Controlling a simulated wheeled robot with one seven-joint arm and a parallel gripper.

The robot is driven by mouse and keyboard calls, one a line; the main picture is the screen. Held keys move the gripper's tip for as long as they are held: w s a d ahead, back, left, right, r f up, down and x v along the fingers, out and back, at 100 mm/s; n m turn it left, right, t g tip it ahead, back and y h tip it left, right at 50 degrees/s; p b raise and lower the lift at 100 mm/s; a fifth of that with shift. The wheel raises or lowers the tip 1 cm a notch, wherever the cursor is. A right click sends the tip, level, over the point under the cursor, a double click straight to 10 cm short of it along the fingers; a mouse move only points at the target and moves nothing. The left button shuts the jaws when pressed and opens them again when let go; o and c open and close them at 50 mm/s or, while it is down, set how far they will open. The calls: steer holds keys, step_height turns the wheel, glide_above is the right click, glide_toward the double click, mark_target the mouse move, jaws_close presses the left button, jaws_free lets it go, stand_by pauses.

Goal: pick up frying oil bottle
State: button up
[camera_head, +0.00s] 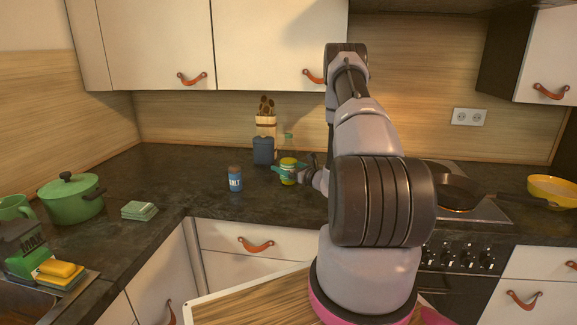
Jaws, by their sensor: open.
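The frying oil bottle appears to be the clear bottle with yellow contents and a greenish top (288,144), standing upright on the dark counter near the back wall. My gripper (287,171) reaches in from the right with teal fingers at the bottle's lower part. The fingers are open and look to be around or just in front of the bottle. I cannot tell whether they touch it. Part of the bottle is hidden behind the fingers.
A blue salt container (235,179) stands left of the bottle. A dark blue canister (263,150) and a utensil holder (266,124) are close behind. A green pot (72,199) is at left, a pan (455,193) on the stove at right. Counter in front is clear.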

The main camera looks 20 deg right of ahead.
steer(key=shift+x, duration=0.8)
steer(key=shift+r, duration=0.1)
jaws_close()
